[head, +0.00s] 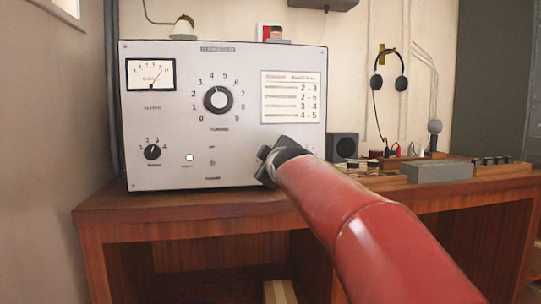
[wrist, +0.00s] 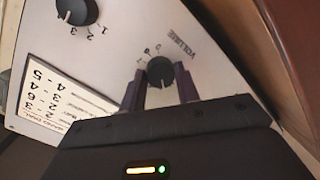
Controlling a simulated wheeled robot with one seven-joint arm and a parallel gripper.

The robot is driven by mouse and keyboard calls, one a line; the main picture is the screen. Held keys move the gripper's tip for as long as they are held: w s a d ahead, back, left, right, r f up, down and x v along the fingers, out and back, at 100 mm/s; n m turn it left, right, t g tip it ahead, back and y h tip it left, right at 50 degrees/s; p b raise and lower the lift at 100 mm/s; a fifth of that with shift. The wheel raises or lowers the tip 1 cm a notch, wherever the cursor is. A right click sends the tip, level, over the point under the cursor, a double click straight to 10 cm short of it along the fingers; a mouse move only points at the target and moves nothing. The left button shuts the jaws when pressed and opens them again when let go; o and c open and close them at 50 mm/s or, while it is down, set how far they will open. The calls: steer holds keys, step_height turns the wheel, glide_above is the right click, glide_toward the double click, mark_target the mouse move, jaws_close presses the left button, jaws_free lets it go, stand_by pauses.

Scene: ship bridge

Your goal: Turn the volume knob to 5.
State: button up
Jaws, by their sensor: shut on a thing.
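The volume knob (wrist: 160,72) is a small black round knob on the white radio panel, with the word VOLUME printed beside it in the wrist view. My gripper (wrist: 160,85) has one dark finger on each side of it and is shut on it. A small pale mark shows on the knob, but I cannot tell which number it points at; the scale digits around it are small and partly hidden. In the head view my gripper (head: 266,164) is at the lower right of the radio (head: 240,150) and hides the volume knob.
A larger tuning knob (head: 218,100) sits above, and a small selector knob (head: 153,152) at lower left. A printed card (head: 292,97) is on the panel's right. A speaker (head: 343,147) and a grey box (head: 440,171) stand on the wooden desk (head: 150,204) to the right.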

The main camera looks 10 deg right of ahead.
steer(key=m, duration=0.2)
steer(key=shift+d+f+m+b, duration=0.1)
steer(key=shift+f+m+b, duration=0.15)
steer(key=shift+m+b, duration=0.05)
steer(key=m+y+b, duration=0.1)
steer(key=m+b, duration=0.2)
steer(key=m, duration=0.1)
steer(key=shift+f, duration=0.15)
steer(key=m+b, duration=0.3)
steer(key=m, duration=0.2)
steer(key=shift+m+y, duration=0.3)
steer(key=shift+m, duration=0.1)
steer(key=shift+t, duration=0.3)
steer(key=o, duration=1)
steer(key=shift+r, duration=0.2)
steer(key=shift+c, duration=0.2)
steer(key=s+b, duration=0.2)
steer(key=s, duration=0.5)
steer(key=shift+s+d+r, duration=0.2)
steer(key=shift+s+d, duration=0.2)
